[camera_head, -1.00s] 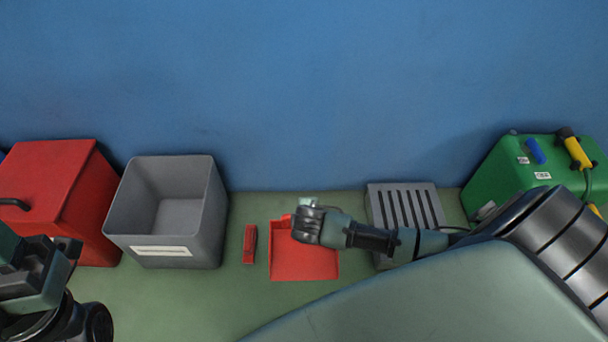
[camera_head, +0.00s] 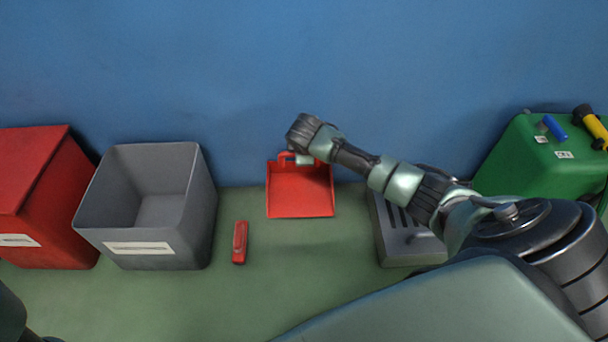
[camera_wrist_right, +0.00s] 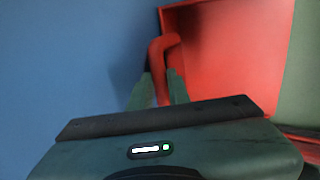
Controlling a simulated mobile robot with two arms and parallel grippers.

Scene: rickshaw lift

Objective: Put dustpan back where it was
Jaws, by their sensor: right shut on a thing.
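The red dustpan (camera_head: 300,193) is in the middle of the head view, in front of the blue wall, with its handle toward the wall. My right gripper (camera_head: 302,160) is shut on its handle. In the right wrist view the red handle (camera_wrist_right: 158,62) passes between the two green fingers (camera_wrist_right: 160,90), and the pan (camera_wrist_right: 225,50) spreads out beyond. Whether the pan touches the floor or wall is hard to tell. My left gripper does not show; only a dark part of my left arm is at the lower left edge.
A small red object (camera_head: 240,242) lies on the green floor (camera_head: 290,265) left of the dustpan. A grey open bin (camera_head: 140,249) and a red box (camera_head: 60,215) stand at left. A grey slotted box (camera_head: 405,250) and a green case (camera_head: 530,165) are at right.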

